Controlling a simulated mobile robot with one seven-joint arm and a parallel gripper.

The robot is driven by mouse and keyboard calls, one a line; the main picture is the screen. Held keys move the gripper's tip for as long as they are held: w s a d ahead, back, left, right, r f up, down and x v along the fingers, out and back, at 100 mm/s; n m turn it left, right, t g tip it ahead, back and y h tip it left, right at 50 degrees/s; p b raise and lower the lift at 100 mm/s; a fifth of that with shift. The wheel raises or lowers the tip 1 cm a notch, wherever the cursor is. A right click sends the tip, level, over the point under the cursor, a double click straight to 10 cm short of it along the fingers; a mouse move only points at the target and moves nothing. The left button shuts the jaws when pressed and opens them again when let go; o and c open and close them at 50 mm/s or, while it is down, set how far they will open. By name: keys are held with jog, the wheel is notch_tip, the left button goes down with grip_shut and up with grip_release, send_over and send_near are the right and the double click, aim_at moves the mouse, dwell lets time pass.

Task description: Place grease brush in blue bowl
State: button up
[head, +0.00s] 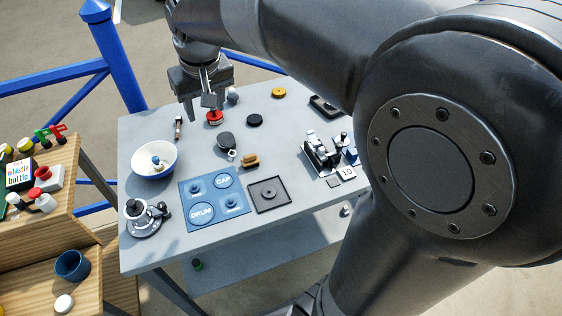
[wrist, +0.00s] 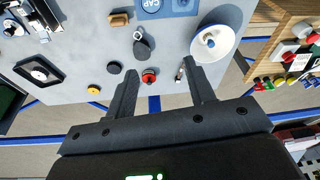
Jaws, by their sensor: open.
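A small slim tool with a dark end, which looks like the grease brush (head: 178,127), lies on the grey table near its left back edge. In the wrist view the brush (wrist: 180,72) shows beside the right finger. The bowl (head: 139,167), white inside with a blue outside, stands nearer the table's left edge; the wrist view also shows it (wrist: 233,47). A small blue and white item is in it. My gripper (head: 204,108) is open and empty above the back of the table. In the wrist view its spread fingers (wrist: 160,72) have a red-topped part below them.
A blue mat (head: 214,198) marked CAP and DRUM, a dark square tray (head: 268,194) and a winch-like part (head: 146,218) fill the table's front. A black round-ended piece (head: 226,142) and tan block (head: 250,160) lie mid-table. Blue railings (head: 118,60) stand behind.

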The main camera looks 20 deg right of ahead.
jog(key=s+d+f+m+t, duration=0.1)
jog(key=s+d, duration=0.3)
jog(key=s, duration=0.5)
jog(key=s+d+f+m+t, duration=0.1)
jog(key=s+d+t, duration=0.1)
jog(key=s+d, duration=0.3)
jog(key=s, duration=0.4)
jog(key=shift+s+d+f+h, duration=0.15)
jog(key=shift+s+f+h, duration=0.2)
jog(key=shift+s+h, duration=0.05)
